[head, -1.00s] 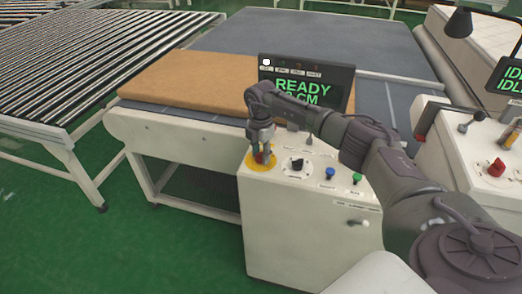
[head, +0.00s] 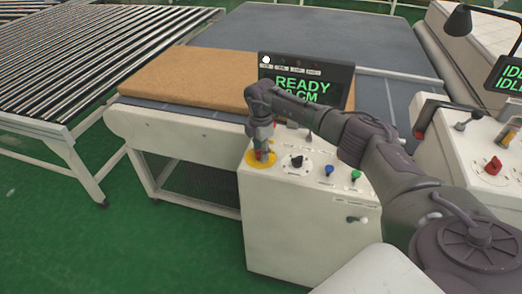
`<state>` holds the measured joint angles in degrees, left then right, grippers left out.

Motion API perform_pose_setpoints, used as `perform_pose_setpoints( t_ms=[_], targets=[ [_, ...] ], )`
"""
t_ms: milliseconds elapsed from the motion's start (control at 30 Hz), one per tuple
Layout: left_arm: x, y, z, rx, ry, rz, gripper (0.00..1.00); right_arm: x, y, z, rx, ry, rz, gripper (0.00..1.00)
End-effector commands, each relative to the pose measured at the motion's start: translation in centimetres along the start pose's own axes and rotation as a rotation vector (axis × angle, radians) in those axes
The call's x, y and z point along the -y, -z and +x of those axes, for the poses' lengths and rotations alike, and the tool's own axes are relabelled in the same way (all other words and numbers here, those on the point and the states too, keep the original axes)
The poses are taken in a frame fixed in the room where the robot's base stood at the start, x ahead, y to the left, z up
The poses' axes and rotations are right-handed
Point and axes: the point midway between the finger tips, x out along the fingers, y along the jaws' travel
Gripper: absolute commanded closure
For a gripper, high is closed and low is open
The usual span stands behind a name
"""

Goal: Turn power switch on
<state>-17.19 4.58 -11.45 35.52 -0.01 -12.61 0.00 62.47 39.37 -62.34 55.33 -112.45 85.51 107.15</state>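The control box (head: 300,225) has a sloped top with a black rotary switch (head: 297,161) on a white round plate, a blue knob (head: 328,170) and a green knob (head: 355,175). At its left is a yellow disc (head: 250,160) with a red knob, mostly hidden by my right gripper (head: 261,156). The gripper points down right over this disc, with its fingers at the red knob. Whether they grip it is not clear. A small lever (head: 357,219) is on the front face. My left gripper is not in view.
A display (head: 305,82) reading READY stands behind the box, partly covered by my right arm. A brown mattress (head: 190,78) lies on the conveyor at left. A second console (head: 480,150) with a red knob is at right. Green floor is free at lower left.

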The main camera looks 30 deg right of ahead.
Motion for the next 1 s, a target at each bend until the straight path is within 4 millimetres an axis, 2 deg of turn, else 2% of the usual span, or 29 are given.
perform_pose_setpoints(
  t_ms=[33, 133, 400, 533, 667, 1000],
  targets=[
    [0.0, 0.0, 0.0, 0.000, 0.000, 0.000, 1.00, -0.1, 0.0, -0.1, -0.001, -0.003, 0.001, 0.51],
    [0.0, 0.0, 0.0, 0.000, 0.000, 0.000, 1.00, -0.1, 0.0, -0.1, -0.001, -0.002, 0.000, 0.36],
    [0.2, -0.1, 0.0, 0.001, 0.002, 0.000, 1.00, 0.0, 0.0, -0.1, 0.000, -0.001, -0.001, 0.36],
    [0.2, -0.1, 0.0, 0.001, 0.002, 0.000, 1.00, -0.1, 0.0, -0.9, -0.001, -0.003, -0.001, 0.36],
    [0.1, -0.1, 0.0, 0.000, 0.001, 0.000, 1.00, -0.1, 0.0, -3.0, -0.001, -0.005, -0.001, 0.36],
    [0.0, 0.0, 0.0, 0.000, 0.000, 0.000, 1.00, -0.1, 0.0, -9.9, 0.000, -0.004, 0.000, 0.36]
  ],
)
